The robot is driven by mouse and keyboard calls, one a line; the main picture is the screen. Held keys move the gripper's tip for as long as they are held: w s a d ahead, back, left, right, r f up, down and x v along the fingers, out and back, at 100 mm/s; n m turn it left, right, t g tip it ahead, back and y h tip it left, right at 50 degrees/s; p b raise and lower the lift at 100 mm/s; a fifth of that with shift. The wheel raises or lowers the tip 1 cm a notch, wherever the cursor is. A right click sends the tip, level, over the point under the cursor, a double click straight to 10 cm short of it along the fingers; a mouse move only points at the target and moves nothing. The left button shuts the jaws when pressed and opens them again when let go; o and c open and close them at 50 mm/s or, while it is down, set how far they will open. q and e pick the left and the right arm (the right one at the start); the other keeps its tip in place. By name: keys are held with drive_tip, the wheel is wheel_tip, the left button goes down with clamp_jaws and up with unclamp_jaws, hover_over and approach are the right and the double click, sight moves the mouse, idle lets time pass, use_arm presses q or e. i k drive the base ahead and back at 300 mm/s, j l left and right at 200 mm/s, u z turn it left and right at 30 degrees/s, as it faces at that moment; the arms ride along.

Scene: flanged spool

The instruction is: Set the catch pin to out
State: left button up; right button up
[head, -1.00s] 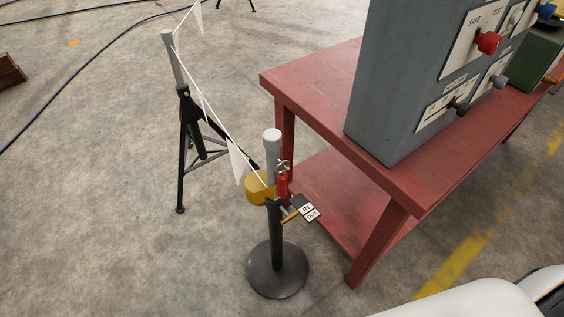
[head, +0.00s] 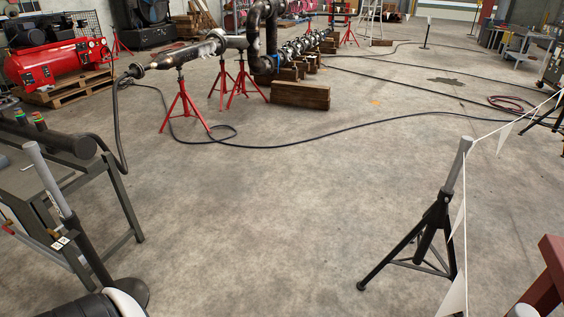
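The spool post seen a second ago is now almost wholly out of the frame; only what looks like its pale grey top (head: 523,311) shows at the bottom right edge. Its yellow spool, red part and IN/OUT plate are out of view. At the left, a tilted-looking post with a grey top (head: 48,180) and black lower part carries a small black-and-white label plate (head: 60,243), too small to read. I cannot tell a catch pin there or its setting. Neither gripper is in view; a white and black rounded part at the bottom left may be my arm.
A black tripod stand (head: 437,225) holds a rope with white pennants (head: 454,295) at the right. A red bench (head: 548,280) shows at the right edge and a grey table (head: 120,205) at the left. A black hose (head: 300,146) crosses the floor. The middle floor is clear.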

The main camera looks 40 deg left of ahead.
sight(54, 234)
drive_tip(key=u, duration=2.95)
